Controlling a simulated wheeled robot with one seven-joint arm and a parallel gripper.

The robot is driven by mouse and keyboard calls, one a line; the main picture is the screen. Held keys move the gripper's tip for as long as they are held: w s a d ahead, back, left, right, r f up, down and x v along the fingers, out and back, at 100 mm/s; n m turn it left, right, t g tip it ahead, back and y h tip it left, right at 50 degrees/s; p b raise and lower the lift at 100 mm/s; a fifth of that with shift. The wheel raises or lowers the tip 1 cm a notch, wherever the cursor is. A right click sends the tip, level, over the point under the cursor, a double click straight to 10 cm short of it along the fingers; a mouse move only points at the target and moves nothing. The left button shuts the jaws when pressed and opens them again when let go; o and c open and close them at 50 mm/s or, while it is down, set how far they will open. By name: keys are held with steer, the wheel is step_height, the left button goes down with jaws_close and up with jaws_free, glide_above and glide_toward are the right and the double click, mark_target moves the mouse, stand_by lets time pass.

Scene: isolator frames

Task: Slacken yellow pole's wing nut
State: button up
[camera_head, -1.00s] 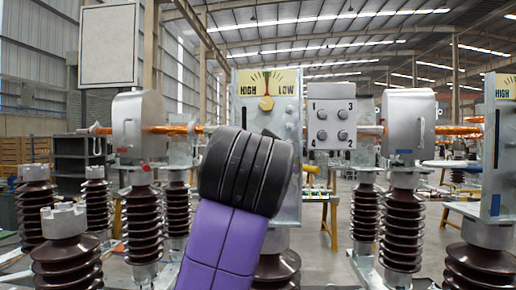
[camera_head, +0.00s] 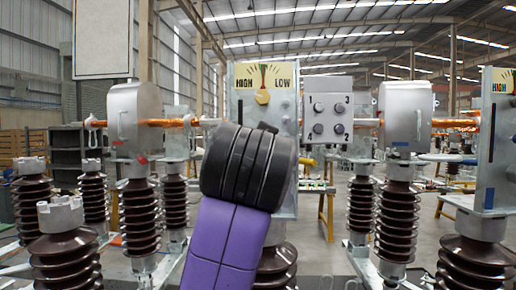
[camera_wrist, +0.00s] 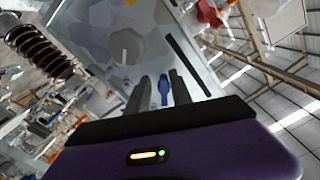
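In the wrist view my gripper (camera_wrist: 160,77) is open, with its two dark fingers pointing at a grey metal panel (camera_wrist: 98,55). A small blue elongated part (camera_wrist: 163,90) shows between the fingers; it may be the wing nut, and I cannot tell whether the fingers touch it. A pale faceted knob (camera_wrist: 125,45) and a dark slot (camera_wrist: 188,66) lie beside it on the panel. In the head view my purple and black arm covers the lower middle of the central panel (camera_head: 284,110), hiding my fingers and the blue part. No clearly yellow pole is visible.
A HIGH/LOW gauge (camera_head: 264,77) tops the central panel. A numbered grey box (camera_head: 327,110) is at its right. Brown ribbed insulators (camera_head: 139,218) and metal housings (camera_head: 405,118) stand on both sides. Another slotted panel (camera_head: 496,150) is at the right edge.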

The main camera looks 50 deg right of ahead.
steer(key=shift+a+f, duration=0.1)
steer(key=shift+a, duration=0.1)
steer(key=b+v, duration=0.2)
steer(key=v, duration=0.5)
steer(key=shift+s+a, duration=0.2)
steer(key=shift+s, duration=0.05)
